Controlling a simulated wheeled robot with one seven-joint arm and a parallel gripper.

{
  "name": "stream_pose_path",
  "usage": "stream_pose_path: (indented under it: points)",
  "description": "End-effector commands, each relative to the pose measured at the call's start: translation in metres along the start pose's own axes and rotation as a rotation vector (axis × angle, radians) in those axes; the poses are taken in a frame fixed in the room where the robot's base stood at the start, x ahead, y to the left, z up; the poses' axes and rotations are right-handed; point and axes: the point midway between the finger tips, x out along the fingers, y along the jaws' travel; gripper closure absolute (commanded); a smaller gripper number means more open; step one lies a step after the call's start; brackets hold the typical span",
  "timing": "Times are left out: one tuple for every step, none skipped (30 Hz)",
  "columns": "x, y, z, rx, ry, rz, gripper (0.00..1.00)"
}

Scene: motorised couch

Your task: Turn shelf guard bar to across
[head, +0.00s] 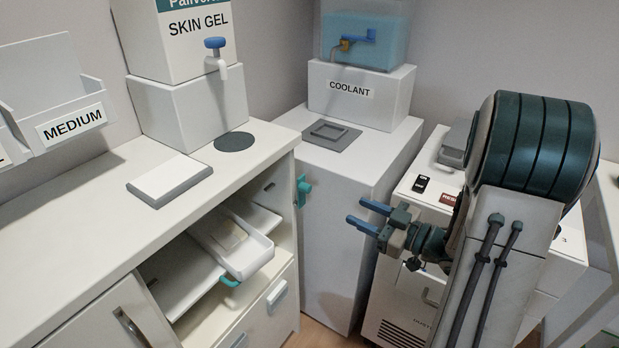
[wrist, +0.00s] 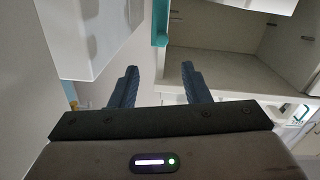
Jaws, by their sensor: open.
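A teal fitting (head: 303,190), which looks like the shelf guard bar, sits on the front edge of the side panel at the right end of the open shelf (head: 271,184). In the wrist view a teal bar (wrist: 160,24) runs roughly upright along that panel edge, its top cut off by the frame. My gripper (head: 356,211) is open and empty, to the right of the teal fitting and apart from it. In the wrist view my two blue fingers (wrist: 159,67) point toward the shelf opening, with the teal bar beyond them.
A white tray (head: 262,262) with a teal tab (head: 230,283) juts from the shelf. The counter (head: 100,185) above carries a skin gel dispenser (head: 187,40). A white coolant cabinet (head: 345,200) stands close behind my gripper.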

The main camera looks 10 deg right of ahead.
Motion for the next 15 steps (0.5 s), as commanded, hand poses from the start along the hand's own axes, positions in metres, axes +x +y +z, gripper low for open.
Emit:
stream_pose_path:
  points:
    - [0.001, -0.001, -0.001, 0.004, 0.008, -0.007, 0.57]
    - [0.002, -0.002, -0.001, 0.005, 0.012, -0.011, 0.57]
    - [0.005, -0.003, -0.001, 0.005, 0.014, -0.014, 0.57]
    - [0.008, -0.004, -0.001, 0.005, 0.015, -0.016, 0.57]
    - [0.011, -0.004, -0.001, 0.004, 0.015, -0.017, 0.57]
    - [0.017, -0.004, -0.001, 0.004, 0.015, -0.017, 0.57]
    - [0.021, -0.004, -0.001, 0.003, 0.015, -0.018, 0.57]
    - [0.027, -0.004, -0.001, 0.003, 0.015, -0.018, 0.57]
    - [0.035, -0.005, -0.001, 0.003, 0.014, -0.018, 0.57]
    - [0.041, -0.004, -0.001, 0.003, 0.015, -0.017, 0.57]
    - [0.048, -0.004, -0.001, 0.003, 0.015, -0.018, 0.57]
    - [0.057, -0.004, -0.001, 0.003, 0.015, -0.016, 0.57]
    - [0.063, -0.005, -0.001, 0.003, 0.015, -0.017, 0.57]
    - [0.07, -0.004, -0.001, 0.003, 0.014, -0.016, 0.57]
    - [0.079, -0.004, -0.001, 0.002, 0.015, -0.016, 0.57]
